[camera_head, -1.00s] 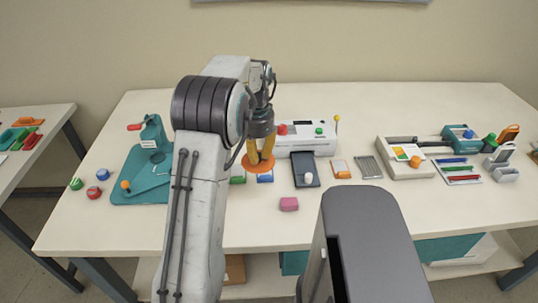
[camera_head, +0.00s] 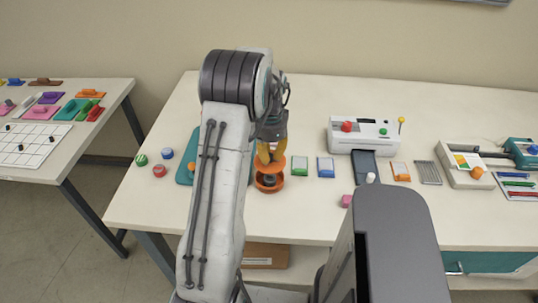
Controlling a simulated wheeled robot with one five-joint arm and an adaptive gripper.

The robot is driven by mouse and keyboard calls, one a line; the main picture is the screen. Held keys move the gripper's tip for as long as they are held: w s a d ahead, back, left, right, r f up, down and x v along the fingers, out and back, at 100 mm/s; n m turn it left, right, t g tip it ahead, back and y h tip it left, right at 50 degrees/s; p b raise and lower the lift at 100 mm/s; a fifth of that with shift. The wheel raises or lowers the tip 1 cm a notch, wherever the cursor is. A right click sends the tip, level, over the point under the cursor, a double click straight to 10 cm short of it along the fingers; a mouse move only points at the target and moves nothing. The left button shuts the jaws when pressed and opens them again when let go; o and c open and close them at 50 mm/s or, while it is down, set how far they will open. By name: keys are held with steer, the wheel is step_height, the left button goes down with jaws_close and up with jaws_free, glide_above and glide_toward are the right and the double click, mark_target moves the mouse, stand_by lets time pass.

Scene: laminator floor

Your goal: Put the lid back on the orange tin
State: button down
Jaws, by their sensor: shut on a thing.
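My gripper (camera_head: 269,152) is shut on the orange lid (camera_head: 270,163), a flat disc below its yellow fingers. The orange tin (camera_head: 269,187) stands on the bench just under the lid. Its round rim shows, with something dark grey inside. The lid hangs over the far part of the tin's mouth, and the near part looks uncovered. I cannot tell whether lid and tin touch.
A teal board (camera_head: 184,176) lies left of the tin, partly behind my arm. Green, blue and red round pieces (camera_head: 159,171) lie farther left. Green (camera_head: 299,167) and blue (camera_head: 326,168) framed pieces lie close right. A white laminator (camera_head: 362,135) stands beyond.

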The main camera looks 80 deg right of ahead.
mark_target(270, 177)
steer(key=shift+d+f, duration=0.15)
steer(key=shift+f+b, duration=2.35)
steer(key=shift+f, duration=0.7)
steer(key=shift+f, duration=0.15)
stand_by(0.5)
steer(key=c, duration=0.6)
jaws_free()
steer(key=shift+c, duration=0.2)
steer(key=shift+r+p, duration=2.45)
steer(key=shift+r, duration=1.1)
